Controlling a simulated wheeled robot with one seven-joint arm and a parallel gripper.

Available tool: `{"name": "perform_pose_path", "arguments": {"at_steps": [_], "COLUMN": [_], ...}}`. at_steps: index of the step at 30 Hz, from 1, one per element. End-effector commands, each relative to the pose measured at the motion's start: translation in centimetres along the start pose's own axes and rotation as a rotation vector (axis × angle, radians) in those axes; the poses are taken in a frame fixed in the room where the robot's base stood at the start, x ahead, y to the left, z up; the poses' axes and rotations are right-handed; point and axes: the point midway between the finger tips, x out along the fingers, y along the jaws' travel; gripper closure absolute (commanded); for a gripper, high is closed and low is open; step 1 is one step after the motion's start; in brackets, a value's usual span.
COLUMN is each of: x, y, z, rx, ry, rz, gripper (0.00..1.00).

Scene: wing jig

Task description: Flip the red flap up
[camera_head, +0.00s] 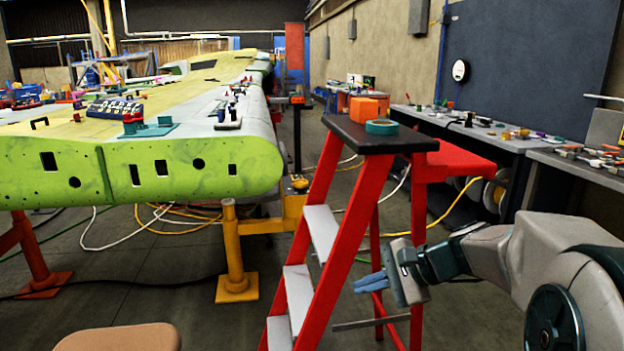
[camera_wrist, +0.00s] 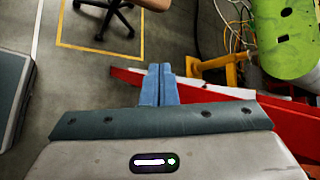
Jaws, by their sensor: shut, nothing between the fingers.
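My gripper (camera_head: 371,283), with blue fingers, is low at the right side of the red stepladder (camera_head: 335,210) in the head view. Its fingers are shut and empty, and they also show together in the wrist view (camera_wrist: 158,86). A flat red panel (camera_head: 455,160) sticks out to the right just below the ladder's black top, roughly level, above and to the right of my fingers. An upright red panel (camera_head: 294,46) stands farther back beyond the wing. I cannot tell for sure which is the flap. In the wrist view a red ladder rail (camera_wrist: 222,112) passes close beside my fingers.
The green wing (camera_head: 240,165) rests on the left on red and yellow stands (camera_head: 236,262). Orange boxes (camera_head: 368,107) and a teal tape roll (camera_head: 381,127) are on or near the ladder top. Workbenches line the right wall. Cables (camera_head: 175,225) cross the floor under the wing.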

Motion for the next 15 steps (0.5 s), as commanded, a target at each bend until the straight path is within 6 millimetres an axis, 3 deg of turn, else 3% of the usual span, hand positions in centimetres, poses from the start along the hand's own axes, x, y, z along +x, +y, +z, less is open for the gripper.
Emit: {"name": "perform_pose_path", "arguments": {"at_steps": [1, 6, 10, 15], "x": [-1.3, -4.2, -7.5, -11.5], "y": [0.2, 4.2, 6.5, 8.2], "z": [2.8, 7.4, 9.8, 11.5], "rx": [-0.082, -0.369, -0.608, -0.89], "ry": [0.034, 0.148, 0.222, 0.294], "rz": [0.084, 0.354, 0.539, 0.727], "gripper": [1.0, 1.0, 1.0, 1.0]}}
